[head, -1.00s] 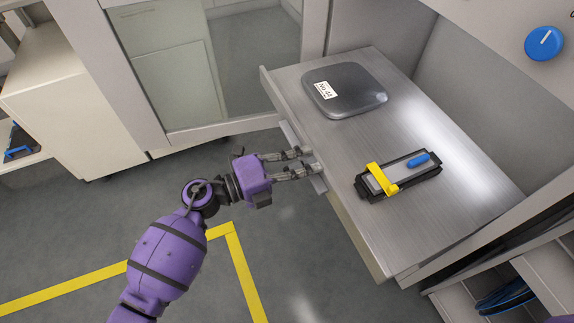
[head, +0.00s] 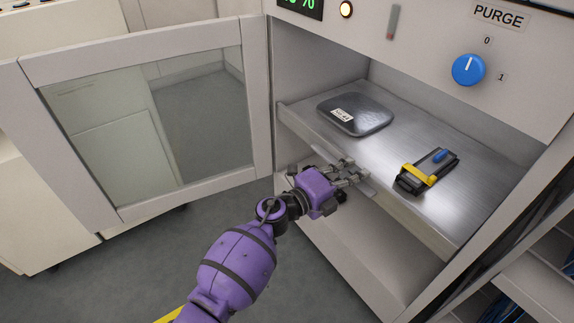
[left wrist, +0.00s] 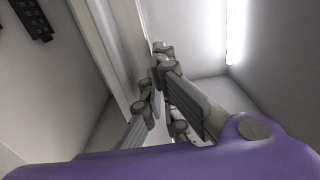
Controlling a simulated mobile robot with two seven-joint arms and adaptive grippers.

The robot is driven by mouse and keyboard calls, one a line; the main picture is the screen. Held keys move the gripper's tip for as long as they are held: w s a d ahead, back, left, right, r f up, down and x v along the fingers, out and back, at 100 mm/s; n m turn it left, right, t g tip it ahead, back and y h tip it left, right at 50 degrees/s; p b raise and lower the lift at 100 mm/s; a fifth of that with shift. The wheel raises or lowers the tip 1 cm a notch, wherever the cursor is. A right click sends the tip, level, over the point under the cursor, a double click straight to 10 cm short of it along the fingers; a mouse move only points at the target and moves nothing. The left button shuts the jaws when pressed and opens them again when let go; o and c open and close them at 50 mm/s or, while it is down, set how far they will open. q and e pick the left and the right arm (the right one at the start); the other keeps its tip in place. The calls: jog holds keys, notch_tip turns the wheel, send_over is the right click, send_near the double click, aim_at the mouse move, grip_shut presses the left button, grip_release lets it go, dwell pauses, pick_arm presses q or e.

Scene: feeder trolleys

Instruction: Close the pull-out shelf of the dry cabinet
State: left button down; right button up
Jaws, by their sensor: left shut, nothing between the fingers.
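The pull-out shelf (head: 470,198) is a brushed-metal board inside the open dry cabinet (head: 425,52). Its front edge lies about at the cabinet's opening; I cannot tell whether it is fully in. My left gripper (head: 352,174) is at the middle of the shelf's front edge, by a light handle plate (head: 362,186). Its fingers are shut with nothing between them and seem to touch the front; exact contact is hidden. In the left wrist view the fingers (left wrist: 165,85) are close together beside a pale edge. My right gripper is not in view.
On the shelf lie a dark rounded pack (head: 365,118) with a white label and a black holder (head: 412,184) with a yellow clamp and blue part. The glazed cabinet door (head: 258,95) stands open at left. A blue PURGE knob (head: 468,70) sits above right. Open floor lies below left.

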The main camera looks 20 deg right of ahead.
pick_arm(q)
jog(key=shift+b+x, duration=0.3)
jog(key=shift+x, duration=0.9)
jog(key=shift+d, duration=0.15)
jog(key=shift+w+r, duration=0.1)
jog(key=shift+r, duration=0.05)
